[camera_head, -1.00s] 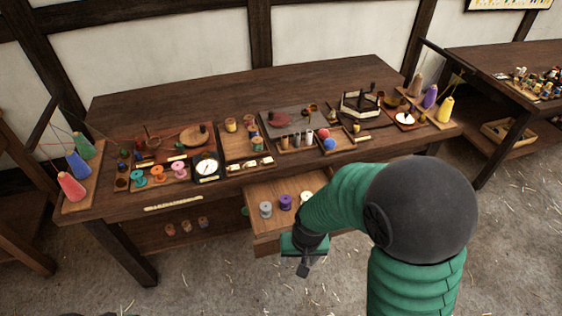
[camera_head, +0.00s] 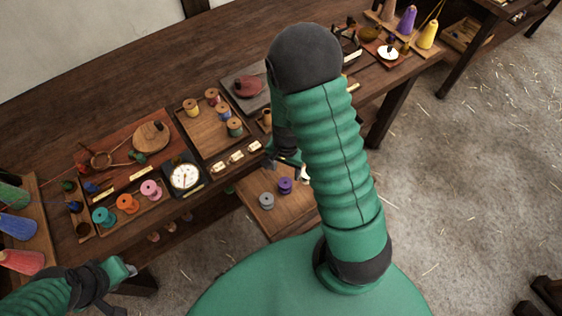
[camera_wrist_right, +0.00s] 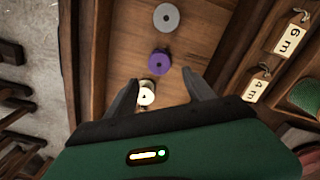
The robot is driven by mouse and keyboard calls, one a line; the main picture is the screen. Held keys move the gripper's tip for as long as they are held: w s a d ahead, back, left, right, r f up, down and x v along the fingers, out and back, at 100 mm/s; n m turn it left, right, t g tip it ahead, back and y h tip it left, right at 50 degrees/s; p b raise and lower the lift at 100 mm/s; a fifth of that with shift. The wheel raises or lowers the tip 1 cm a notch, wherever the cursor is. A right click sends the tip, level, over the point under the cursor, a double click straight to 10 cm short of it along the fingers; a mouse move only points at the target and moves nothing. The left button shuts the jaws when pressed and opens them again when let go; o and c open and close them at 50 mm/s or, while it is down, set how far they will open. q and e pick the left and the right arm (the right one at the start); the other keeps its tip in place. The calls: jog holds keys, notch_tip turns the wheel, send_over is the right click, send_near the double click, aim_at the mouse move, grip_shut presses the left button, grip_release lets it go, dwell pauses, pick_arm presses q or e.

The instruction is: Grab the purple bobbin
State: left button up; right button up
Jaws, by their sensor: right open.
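The purple bobbin (camera_head: 285,185) stands in the open drawer (camera_head: 262,215), beside a grey bobbin (camera_head: 266,200). In the right wrist view the purple bobbin (camera_wrist_right: 160,61) lies just beyond my open right fingertips (camera_wrist_right: 162,84), between a grey bobbin (camera_wrist_right: 166,18) and a white bobbin (camera_wrist_right: 146,93). The white one is between the fingers; I cannot tell whether they touch it. In the head view my right gripper (camera_head: 288,165) is mostly hidden by my arm, close above the drawer. My left gripper (camera_head: 120,270) is at the lower left, away from the drawer; its jaws are unclear.
The workbench (camera_head: 60,130) above the drawer holds a dial gauge (camera_head: 185,177), a tray of bobbins (camera_head: 205,135) and coloured spools at its front left. Labelled tags (camera_wrist_right: 292,36) line the bench edge beside the drawer. Straw-strewn floor (camera_head: 450,170) is open to the right.

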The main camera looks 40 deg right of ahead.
aim_at(286, 182)
notch_tip(286, 182, down, 9)
jog(key=b, duration=0.7)
jog(key=shift+f, duration=0.15)
jog(key=shift+f+b, duration=0.4)
jog(key=shift+b, duration=0.15)
pick_arm(q)
jog(key=s+x, duration=0.2)
jog(key=x, duration=0.6)
jog(key=shift+f, duration=0.45)
